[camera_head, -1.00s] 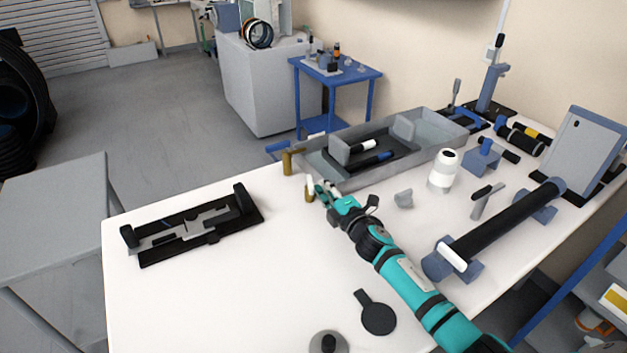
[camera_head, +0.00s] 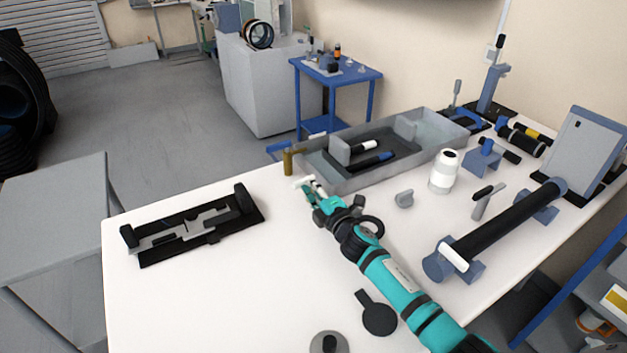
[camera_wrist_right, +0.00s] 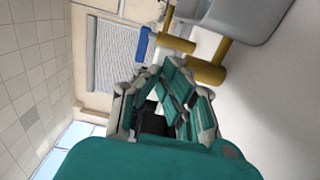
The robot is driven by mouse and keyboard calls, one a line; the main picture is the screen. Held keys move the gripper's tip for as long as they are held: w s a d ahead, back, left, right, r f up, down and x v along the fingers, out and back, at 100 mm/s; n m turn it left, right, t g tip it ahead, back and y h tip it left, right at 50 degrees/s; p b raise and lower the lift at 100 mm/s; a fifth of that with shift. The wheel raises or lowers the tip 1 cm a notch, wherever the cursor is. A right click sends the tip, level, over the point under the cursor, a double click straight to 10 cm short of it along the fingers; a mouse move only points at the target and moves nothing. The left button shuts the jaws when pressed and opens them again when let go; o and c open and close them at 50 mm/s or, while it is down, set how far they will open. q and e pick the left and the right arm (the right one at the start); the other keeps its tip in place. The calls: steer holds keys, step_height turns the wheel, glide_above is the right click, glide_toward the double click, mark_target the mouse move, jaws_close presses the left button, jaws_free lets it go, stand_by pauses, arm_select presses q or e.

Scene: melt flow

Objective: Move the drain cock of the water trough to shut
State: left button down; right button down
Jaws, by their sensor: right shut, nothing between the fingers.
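The water trough (camera_head: 400,165) is a grey tray at the back of the white table. At its left end is the drain cock, with an upright brass part (camera_head: 288,162) and a blue bar (camera_head: 279,147). In the right wrist view, two brass pieces (camera_wrist_right: 207,71) and a blue end (camera_wrist_right: 143,43) show beyond the fingers. My right gripper (camera_head: 306,184), teal with white tips, is shut and empty. It is just in front of the trough's left end, close to the brass; I cannot tell whether it touches. My left gripper is out of view.
A black fixture (camera_head: 195,225) lies on the table at left. A white bottle (camera_head: 444,172) and a small grey knob (camera_head: 404,198) stand right of my arm. A black roller (camera_head: 508,220) lies further right.

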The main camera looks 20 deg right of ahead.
steer(key=shift+d, duration=0.1)
steer(key=shift+d, duration=0.55)
steer(key=shift+s+d+p, duration=0.15)
steer(key=shift+s+p, duration=0.25)
steer(key=shift+s, duration=0.75)
steer(key=shift+s+d+p, duration=0.15)
steer(key=shift+s+p, duration=0.2)
steer(key=shift+s, duration=0.8)
steer(key=shift+s+d, duration=0.1)
steer(key=shift+s, duration=1.05)
